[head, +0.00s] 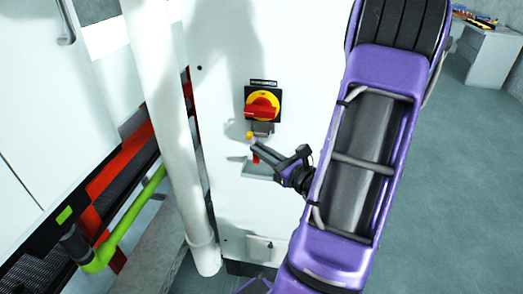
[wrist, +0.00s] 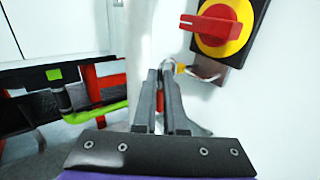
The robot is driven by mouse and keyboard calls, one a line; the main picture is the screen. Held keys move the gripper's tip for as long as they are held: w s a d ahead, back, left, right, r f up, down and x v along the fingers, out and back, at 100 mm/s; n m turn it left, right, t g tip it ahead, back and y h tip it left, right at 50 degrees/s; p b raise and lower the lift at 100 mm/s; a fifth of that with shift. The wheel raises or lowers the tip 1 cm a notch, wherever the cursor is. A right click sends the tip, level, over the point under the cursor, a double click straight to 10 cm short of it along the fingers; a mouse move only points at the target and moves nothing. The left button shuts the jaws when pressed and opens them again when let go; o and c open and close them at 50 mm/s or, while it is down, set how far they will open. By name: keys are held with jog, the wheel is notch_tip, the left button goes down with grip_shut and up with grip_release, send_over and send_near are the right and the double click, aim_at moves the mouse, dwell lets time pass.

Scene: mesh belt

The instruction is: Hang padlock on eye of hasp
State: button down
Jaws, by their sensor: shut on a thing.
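My gripper (head: 268,150) is shut on a red padlock (head: 255,157) in front of the white cabinet, just below the rotary switch. In the wrist view the dark fingers (wrist: 161,76) close around the padlock's red body (wrist: 160,99), mostly hidden by them. Its silver shackle (wrist: 167,63) stands up past the fingertips. The grey hasp (head: 262,128) is under the red and yellow switch; in the wrist view its plate (wrist: 208,67) lies right of the shackle, with a wire loop and a small yellow piece (wrist: 180,68) at its left. I cannot tell whether shackle and hasp touch.
The red-handled switch on yellow (head: 262,104) is just above. A small grey ledge (head: 262,172) juts from the cabinet below my gripper. A thick white pipe (head: 168,110) stands to the left, with a green pipe (head: 125,222) beyond it. Open floor lies at right.

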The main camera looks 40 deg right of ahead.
jog(key=shift+w+d, duration=0.1)
jog(key=shift+w+d, duration=0.55)
jog(key=shift+d, duration=0.1)
jog(key=shift+w+d, duration=1)
jog(key=shift+d, duration=0.15)
jog(key=shift+s+a+f+b, duration=0.1)
jog(key=shift+s+f+b, duration=0.05)
jog(key=shift+f+b, duration=0.45)
jog(key=shift+s+a+f+b, duration=0.15)
jog(key=shift+f+b, duration=0.25)
jog(key=shift+f, duration=0.3)
jog(key=c, duration=0.9)
grip_release()
jog(key=shift+d+f, duration=0.1)
jog(key=s+d+r, duration=0.1)
jog(key=s, duration=1.5)
jog(key=shift+s+d+r+b, duration=0.3)
jog(key=shift+b, duration=0.05)
